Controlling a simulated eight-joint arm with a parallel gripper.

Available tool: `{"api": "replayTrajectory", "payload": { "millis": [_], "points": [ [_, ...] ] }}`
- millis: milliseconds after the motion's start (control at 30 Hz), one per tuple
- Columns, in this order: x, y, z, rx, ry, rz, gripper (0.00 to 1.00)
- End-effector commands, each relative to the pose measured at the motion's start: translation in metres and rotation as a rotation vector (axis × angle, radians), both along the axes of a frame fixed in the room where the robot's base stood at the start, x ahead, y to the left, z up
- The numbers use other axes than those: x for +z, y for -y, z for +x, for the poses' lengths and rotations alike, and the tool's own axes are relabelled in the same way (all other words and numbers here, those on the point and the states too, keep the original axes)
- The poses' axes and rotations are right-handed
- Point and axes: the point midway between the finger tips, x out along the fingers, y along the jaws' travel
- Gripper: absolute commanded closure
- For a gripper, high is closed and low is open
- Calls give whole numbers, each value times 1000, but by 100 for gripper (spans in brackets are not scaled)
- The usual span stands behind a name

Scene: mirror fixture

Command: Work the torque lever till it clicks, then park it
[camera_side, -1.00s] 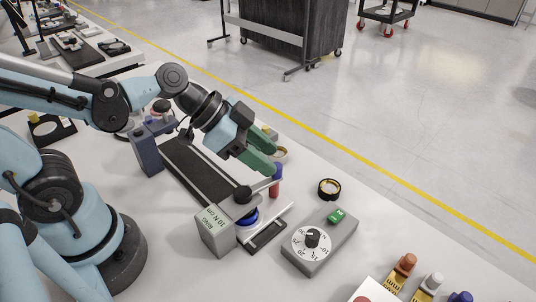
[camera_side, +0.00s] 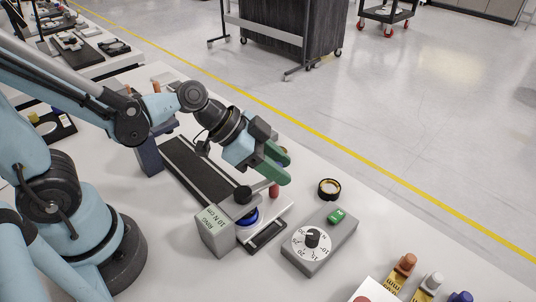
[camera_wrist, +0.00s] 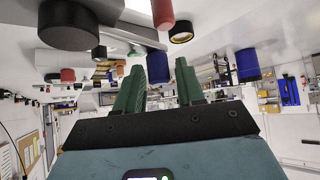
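The torque lever's arm (camera_side: 256,188) runs from a black knob (camera_side: 242,194) to an upright red handle (camera_side: 274,191). The red handle also shows at the top of the wrist view (camera_wrist: 162,12), with the black knob (camera_wrist: 68,25) to its left. My gripper (camera_side: 281,172) has green fingers just above and beside the handle in the side view. Its fingers (camera_wrist: 160,80) are apart in the wrist view. A blue cylinder (camera_wrist: 157,67) shows in the gap between them; I cannot tell its distance. The handle's upper end is hidden by my fingers in the side view.
A grey block (camera_side: 214,230) labelled 10 N cm and a blue ring (camera_side: 248,216) stand below the knob. A grey dial box (camera_side: 318,246) and a black ring (camera_side: 329,189) are to the right. Several coloured pegs stand at lower right. The table between is clear.

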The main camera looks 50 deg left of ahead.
Motion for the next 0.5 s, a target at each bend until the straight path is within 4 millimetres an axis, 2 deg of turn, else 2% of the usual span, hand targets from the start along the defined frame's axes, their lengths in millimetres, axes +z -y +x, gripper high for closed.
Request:
{"api": "replayTrajectory", "payload": {
  "millis": [33,233,500],
  "points": [
    [0,0,0,0,0,0,70],
    [0,0,0,0,0,0,100],
    [0,0,0,0,2,0,100]
  ]
}}
